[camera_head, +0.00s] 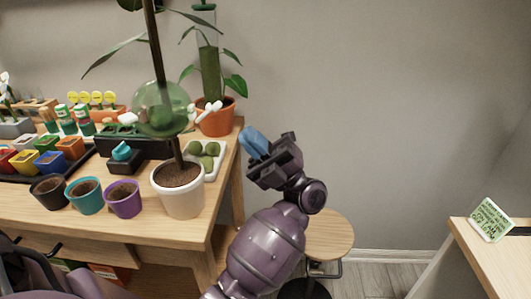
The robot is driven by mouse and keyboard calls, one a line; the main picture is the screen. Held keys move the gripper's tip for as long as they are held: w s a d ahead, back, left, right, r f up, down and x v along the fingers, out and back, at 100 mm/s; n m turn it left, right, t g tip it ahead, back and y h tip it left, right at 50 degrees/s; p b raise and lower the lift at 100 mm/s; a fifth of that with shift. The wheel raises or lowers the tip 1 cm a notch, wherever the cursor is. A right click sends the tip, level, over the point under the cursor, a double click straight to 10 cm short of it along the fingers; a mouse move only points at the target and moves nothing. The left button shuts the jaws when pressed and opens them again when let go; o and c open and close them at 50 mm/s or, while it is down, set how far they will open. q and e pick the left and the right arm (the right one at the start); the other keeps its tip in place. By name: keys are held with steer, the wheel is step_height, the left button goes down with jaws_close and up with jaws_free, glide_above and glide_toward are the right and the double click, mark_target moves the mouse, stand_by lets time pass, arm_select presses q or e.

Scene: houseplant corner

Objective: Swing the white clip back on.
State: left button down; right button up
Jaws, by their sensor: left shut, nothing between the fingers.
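A translucent green globe (162,108) sits around the stem of the plant in the white pot (180,190). A small white clip (209,110) sticks out at the globe's right side, and another white piece (128,118) shows at its left. It is too small to tell exactly how the clip sits on the globe. My left gripper (254,142), with blue fingertips, is shut and empty. It is in the air to the right of the globe and clip, apart from them, by the table's right edge. My right gripper is not in view.
An orange pot (216,121) with a staked plant stands behind the globe. Several small pots, including a purple one (123,198), line the wooden table's (145,228) front. A round stool (330,236) stands right of the table.

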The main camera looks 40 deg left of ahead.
mark_target(220, 108)
arm_select(q)
steer(key=shift+x, duration=2.65)
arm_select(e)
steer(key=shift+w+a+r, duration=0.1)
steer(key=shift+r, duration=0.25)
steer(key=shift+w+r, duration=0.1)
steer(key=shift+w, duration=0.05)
